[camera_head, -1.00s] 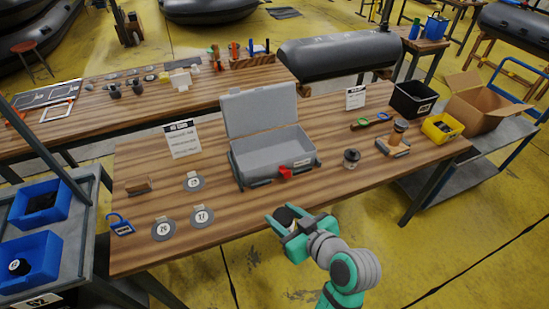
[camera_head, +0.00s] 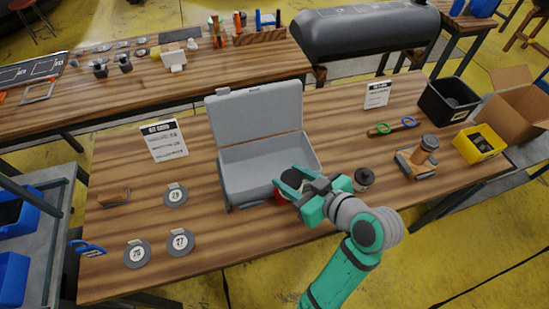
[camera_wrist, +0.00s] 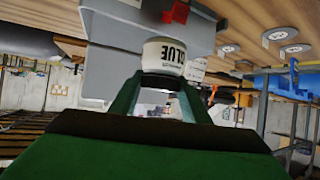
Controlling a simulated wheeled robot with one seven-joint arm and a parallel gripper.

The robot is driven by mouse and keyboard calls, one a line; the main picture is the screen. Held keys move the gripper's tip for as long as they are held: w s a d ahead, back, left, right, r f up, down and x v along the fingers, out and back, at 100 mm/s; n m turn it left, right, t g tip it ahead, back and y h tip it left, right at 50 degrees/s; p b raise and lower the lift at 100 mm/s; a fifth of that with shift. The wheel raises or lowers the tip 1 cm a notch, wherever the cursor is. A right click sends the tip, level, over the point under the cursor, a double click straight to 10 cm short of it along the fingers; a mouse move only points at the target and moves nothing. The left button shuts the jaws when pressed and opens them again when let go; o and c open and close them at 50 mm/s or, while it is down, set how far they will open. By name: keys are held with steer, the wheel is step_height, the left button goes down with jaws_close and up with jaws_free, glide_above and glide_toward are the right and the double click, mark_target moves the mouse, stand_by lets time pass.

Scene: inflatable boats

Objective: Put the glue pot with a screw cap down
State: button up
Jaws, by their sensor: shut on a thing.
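My gripper (camera_head: 291,184) is shut on the glue pot (camera_head: 292,178), whose dark cap shows between the teal fingers in the head view.
A small dark-lidded jar (camera_head: 363,178) stands right of my gripper. Round numbered discs (camera_head: 180,242) lie at the left. The front middle of the table looks clear.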

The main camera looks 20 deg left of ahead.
steer(key=d+x, duration=0.1)
steer(key=x, duration=0.4)
steer(key=w+f+x, duration=0.1)
steer(key=x, duration=0.5)
steer(key=w+d+x, duration=0.1)
steer(key=x, duration=0.4)
steer(key=shift+w+d+f, duration=0.1)
steer(key=shift+w+f, duration=0.45)
steer(key=shift+f, duration=1.6)
steer(key=shift+f, duration=0.15)
steer(key=o, duration=0.9)
steer(key=shift+o, duration=0.2)
